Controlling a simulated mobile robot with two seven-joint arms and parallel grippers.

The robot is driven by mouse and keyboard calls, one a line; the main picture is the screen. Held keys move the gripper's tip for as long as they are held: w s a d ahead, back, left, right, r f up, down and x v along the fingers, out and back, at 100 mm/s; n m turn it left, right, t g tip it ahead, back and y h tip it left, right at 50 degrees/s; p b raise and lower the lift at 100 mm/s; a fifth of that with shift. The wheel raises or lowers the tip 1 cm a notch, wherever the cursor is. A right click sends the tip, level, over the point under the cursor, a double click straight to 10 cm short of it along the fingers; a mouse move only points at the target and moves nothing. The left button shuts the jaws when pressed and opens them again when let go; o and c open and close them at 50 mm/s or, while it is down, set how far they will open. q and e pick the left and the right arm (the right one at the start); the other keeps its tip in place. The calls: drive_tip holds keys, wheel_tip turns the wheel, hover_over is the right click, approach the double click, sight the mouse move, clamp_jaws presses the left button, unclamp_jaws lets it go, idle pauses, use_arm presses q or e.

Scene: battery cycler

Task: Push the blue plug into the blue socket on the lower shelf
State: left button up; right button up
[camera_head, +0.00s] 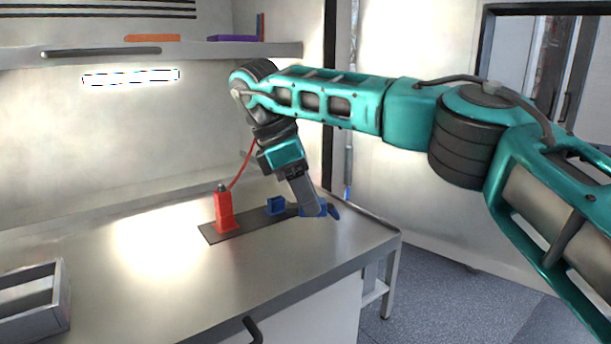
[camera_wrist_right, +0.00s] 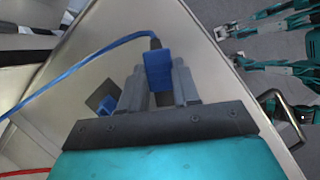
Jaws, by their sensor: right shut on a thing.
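My right gripper (camera_head: 311,208) is at the right end of the bench top, shut on the blue plug (camera_wrist_right: 158,72). In the right wrist view the plug sits between the two fingers, and a blue cable (camera_wrist_right: 82,68) runs from it to the left. The blue socket (camera_head: 276,205) stands on a dark plate (camera_head: 212,234), left of the gripper; it also shows in the wrist view (camera_wrist_right: 108,103), left of the fingers. Plug and socket are apart. I cannot tell how high the plug is above the bench. My left gripper is not in view.
A red plug and socket (camera_head: 223,212) stand at the plate's left end, with a red cable rising behind. A metal tray (camera_head: 62,300) is at the bench's front left. An upper shelf (camera_head: 210,52) holds orange and purple items. The bench front is clear.

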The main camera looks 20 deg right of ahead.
sight(307, 240)
drive_tip(key=shift+f+m, duration=0.25)
drive_tip(key=shift+m, duration=0.15)
drive_tip(key=shift+f+b, duration=1.7)
drive_tip(key=shift+f, duration=0.6)
drive_tip(key=o, duration=1.1)
drive_tip(key=shift+c, duration=0.2)
drive_tip(key=shift+r, duration=0.1)
drive_tip(key=p+v, duration=0.1)
drive_tip(key=v, duration=0.4)
drive_tip(key=p+v, duration=0.4)
drive_tip(key=v, duration=0.3)
drive_tip(key=shift+r, duration=0.3)
